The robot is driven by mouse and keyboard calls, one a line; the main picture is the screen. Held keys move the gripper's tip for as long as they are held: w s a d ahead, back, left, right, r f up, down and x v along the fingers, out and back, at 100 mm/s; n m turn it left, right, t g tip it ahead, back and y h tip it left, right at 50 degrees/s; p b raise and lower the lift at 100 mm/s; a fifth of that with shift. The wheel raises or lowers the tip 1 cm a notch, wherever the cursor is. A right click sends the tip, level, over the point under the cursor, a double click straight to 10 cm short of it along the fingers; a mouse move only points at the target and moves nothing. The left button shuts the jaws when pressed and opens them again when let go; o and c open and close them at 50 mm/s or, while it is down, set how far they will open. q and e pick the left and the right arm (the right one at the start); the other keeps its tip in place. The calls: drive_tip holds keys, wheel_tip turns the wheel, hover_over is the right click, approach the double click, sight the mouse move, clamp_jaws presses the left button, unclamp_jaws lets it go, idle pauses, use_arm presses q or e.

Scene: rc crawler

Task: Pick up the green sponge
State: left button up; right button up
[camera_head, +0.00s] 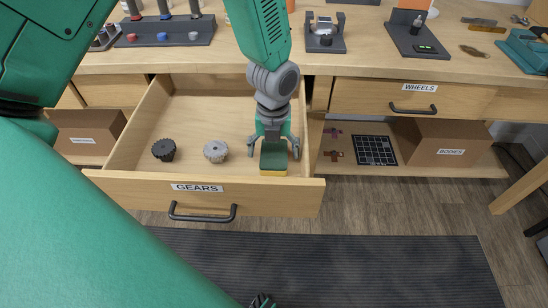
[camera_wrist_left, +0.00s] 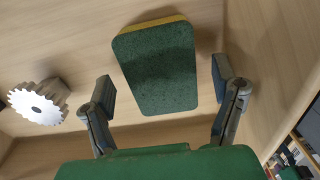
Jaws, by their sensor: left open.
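The green sponge (camera_head: 273,158) has a dark green face and a yellow layer along one edge. It is at the right end of the open drawer labelled GEARS (camera_head: 133,186), near the front wall. My left gripper (camera_head: 274,149) comes down over the drawer with its fingers spread wide, one on each side of the sponge. In the left wrist view the sponge (camera_wrist_left: 158,65) fills the upper middle, and the open fingers (camera_wrist_left: 165,98) have visible gaps to it on both sides.
A black gear (camera_head: 164,150) and a grey gear (camera_head: 215,151) stand in the drawer left of the sponge. The shut WHEELS drawer (camera_head: 375,99) is to the right, above the BODIES box (camera_head: 440,143). Fixtures and tools stand on the worktop (camera_head: 373,60).

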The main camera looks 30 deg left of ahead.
sight(274, 153)
use_arm(q)
drive_tip(key=shift+f, duration=0.8)
drive_tip(key=shift+d, duration=0.1)
drive_tip(key=shift+d+r, duration=0.1)
drive_tip(key=c, duration=0.8)
drive_tip(key=shift+c, duration=0.2)
drive_tip(key=shift+r, duration=0.2)
wheel_tip(274, 153, up, 10)
drive_tip(key=shift+f+p, duration=0.2)
drive_tip(key=shift+p, duration=0.75)
